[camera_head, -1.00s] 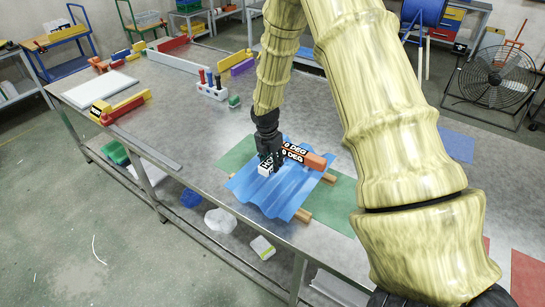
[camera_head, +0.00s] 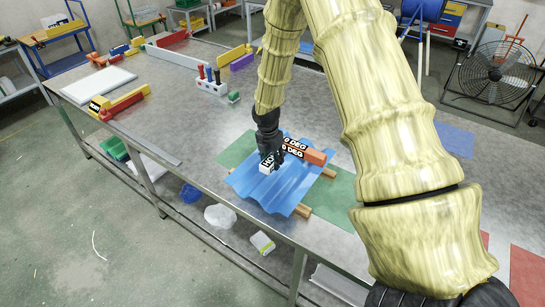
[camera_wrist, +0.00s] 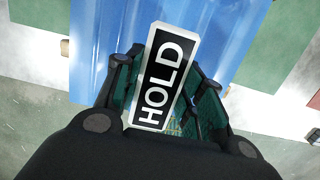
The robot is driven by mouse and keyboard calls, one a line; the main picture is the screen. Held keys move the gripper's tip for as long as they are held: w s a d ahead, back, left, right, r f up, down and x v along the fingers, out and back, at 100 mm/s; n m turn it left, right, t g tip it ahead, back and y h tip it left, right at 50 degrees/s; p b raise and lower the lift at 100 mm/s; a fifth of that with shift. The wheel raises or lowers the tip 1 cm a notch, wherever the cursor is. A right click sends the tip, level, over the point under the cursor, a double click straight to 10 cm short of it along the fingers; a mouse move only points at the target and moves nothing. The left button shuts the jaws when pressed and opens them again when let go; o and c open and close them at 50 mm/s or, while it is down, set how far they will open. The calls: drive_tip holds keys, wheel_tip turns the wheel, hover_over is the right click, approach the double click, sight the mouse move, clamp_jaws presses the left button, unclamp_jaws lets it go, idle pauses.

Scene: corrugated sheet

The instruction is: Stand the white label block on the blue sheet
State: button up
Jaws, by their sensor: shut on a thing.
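The white label block (camera_wrist: 163,75) has a black face reading HOLD. My gripper (camera_wrist: 165,95) is shut on it, one finger on each side, in the wrist view. In the head view the block (camera_head: 267,165) shows small under my gripper (camera_head: 271,158), over the blue sheet (camera_head: 276,189). The corrugated blue sheet also fills the upper middle of the wrist view (camera_wrist: 225,30). I cannot tell whether the block touches the sheet. An orange block (camera_head: 315,157) with "0 DEG" labels lies on the sheet's far side, partly hidden by my gripper.
The sheet rests on wooden strips (camera_head: 303,211) over a green mat (camera_head: 340,188) on the grey table (camera_head: 190,125). A tool holder (camera_head: 212,87) and a small green item (camera_head: 234,97) stand farther back. A white board (camera_head: 98,85) lies far left. The table's left middle is clear.

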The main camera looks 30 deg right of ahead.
sight(273, 176)
drive_tip(key=shift+f+b, duration=1.3)
drive_tip(key=shift+f, duration=2)
drive_tip(key=shift+f, duration=0.15)
drive_tip(key=o, duration=1.1)
drive_tip(key=shift+s+a+r, duration=0.1)
drive_tip(key=shift+a+r, duration=0.15)
drive_tip(key=shift+r, duration=1.7)
drive_tip(key=shift+s+a+r, duration=0.1)
drive_tip(key=shift+a+r, duration=0.2)
drive_tip(key=shift+r, duration=1.7)
drive_tip(key=shift+s+a+r, duration=0.1)
drive_tip(key=shift+a+r, duration=0.15)
drive_tip(key=shift+r, duration=1.7)
